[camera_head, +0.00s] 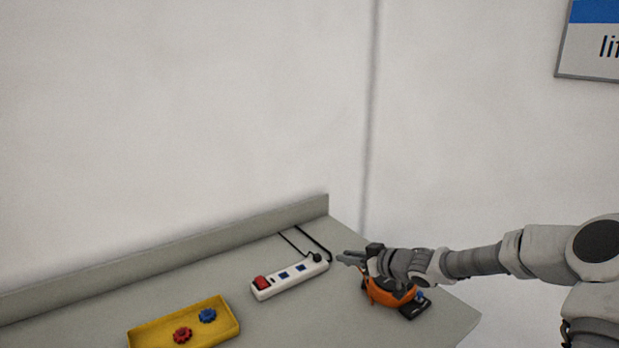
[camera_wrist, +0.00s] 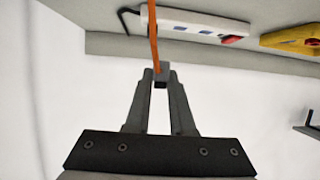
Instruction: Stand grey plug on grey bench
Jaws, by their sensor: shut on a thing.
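The grey plug (camera_wrist: 162,73) is a small grey block with a dark end, and an orange cord runs up from it in the wrist view. My gripper (camera_wrist: 161,84) is shut on the plug, which sits between the fingertips. In the head view my gripper (camera_head: 345,258) is over the right part of the grey bench (camera_head: 215,265), beside the power strip's cord end. The plug cannot be made out there. The bench also shows at the top of the wrist view (camera_wrist: 108,46). The plug's height above the bench is hard to tell.
A white power strip (camera_head: 290,278) with a red switch and blue sockets lies left of my gripper. A yellow tray (camera_head: 232,318) holds a red and a blue knob. Bare bench lies between strip and tray.

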